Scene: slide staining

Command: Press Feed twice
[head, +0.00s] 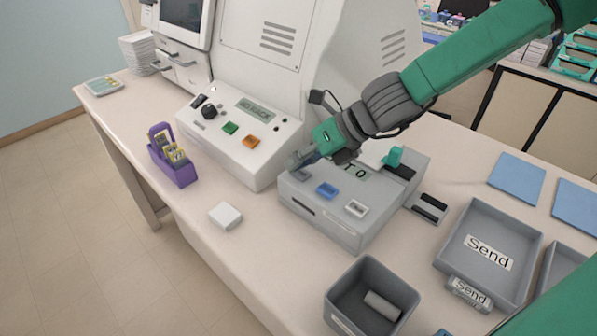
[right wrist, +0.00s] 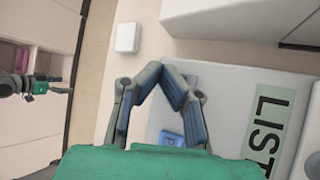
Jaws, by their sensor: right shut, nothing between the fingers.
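A grey device (head: 345,222) stands on the bench with a grey button (head: 299,174) at its left, a blue button (head: 326,190) and a white button (head: 356,208). I cannot read which one is marked Feed. Its display (head: 358,171) is partly covered in the head view; the right wrist view shows LIST on it (right wrist: 266,130). My right gripper (head: 297,160) is shut and empty, its tips at the grey button; contact is unclear. In the right wrist view the blue button (right wrist: 171,138) shows between the fingers. A small left gripper (right wrist: 58,89) shows at the left edge there, jaws unclear.
A larger white machine (head: 240,140) with green and orange buttons stands left of the device. A purple rack (head: 175,169) and a white box (head: 225,215) are on the left. A grey bin (head: 345,300) and a Send tray (head: 470,220) are on the right.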

